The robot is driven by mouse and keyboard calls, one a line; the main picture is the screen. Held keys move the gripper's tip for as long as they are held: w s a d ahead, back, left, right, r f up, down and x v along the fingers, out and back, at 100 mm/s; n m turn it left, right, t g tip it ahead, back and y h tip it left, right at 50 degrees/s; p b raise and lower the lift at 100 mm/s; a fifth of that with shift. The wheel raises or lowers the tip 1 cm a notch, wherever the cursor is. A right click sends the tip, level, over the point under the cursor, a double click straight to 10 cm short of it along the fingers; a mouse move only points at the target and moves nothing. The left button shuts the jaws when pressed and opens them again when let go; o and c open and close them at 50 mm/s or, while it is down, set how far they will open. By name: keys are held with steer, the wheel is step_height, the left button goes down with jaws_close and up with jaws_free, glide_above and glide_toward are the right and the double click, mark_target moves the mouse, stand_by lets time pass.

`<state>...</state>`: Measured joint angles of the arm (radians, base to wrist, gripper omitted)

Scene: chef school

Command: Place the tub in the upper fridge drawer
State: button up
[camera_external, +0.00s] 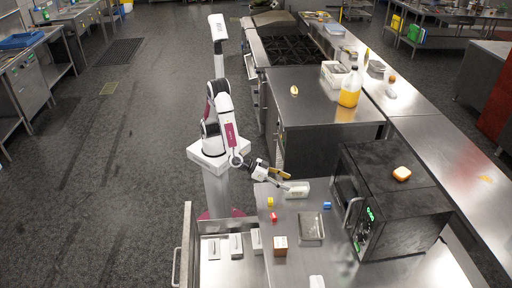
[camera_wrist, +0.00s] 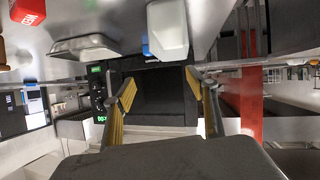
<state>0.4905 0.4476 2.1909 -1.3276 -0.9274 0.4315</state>
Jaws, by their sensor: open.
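A white tub (camera_external: 297,189) sits on the steel counter near its far edge. My gripper (camera_external: 286,181) is low, just left of the tub. In the wrist view, its two yellow-padded fingers (camera_wrist: 160,84) are spread with nothing between them. A white object (camera_wrist: 167,30), which looks like the tub, is above the fingertips in that tilted picture, apart from them. An open fridge drawer (camera_external: 208,274) is at the lower left, with several white containers (camera_external: 236,246) in it. I cannot tell its level from here.
On the counter are a metal tray (camera_external: 311,226), a brown box (camera_external: 280,246), small red (camera_external: 274,216), yellow (camera_external: 270,202) and blue (camera_external: 327,205) blocks, and another white item (camera_external: 317,282). A black microwave (camera_external: 390,205) stands to the right. A steel cabinet (camera_external: 320,95) is behind.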

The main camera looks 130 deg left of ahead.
steer(key=s+d+r+m+h, duration=0.3)
steer(key=s+r+h, duration=0.2)
steer(key=r, duration=0.2)
steer(key=s+d+r+m+h, duration=0.2)
steer(key=s+r+h, duration=0.2)
steer(key=r, duration=0.3)
steer(key=s+a+f+m+g+y, duration=0.1)
steer(key=s+a, duration=0.4)
steer(key=s, duration=0.7)
steer(key=s+a+f+m+g+y, duration=0.1)
steer(key=s+a+g, duration=0.3)
steer(key=s, duration=0.8)
steer(key=shift+s+a+f+m, duration=0.3)
steer(key=shift+a+f, duration=0.2)
steer(key=shift+a, duration=0.7)
steer(key=o, duration=1.2)
steer(key=shift+o, duration=0.2)
steer(key=shift+w, duration=0.1)
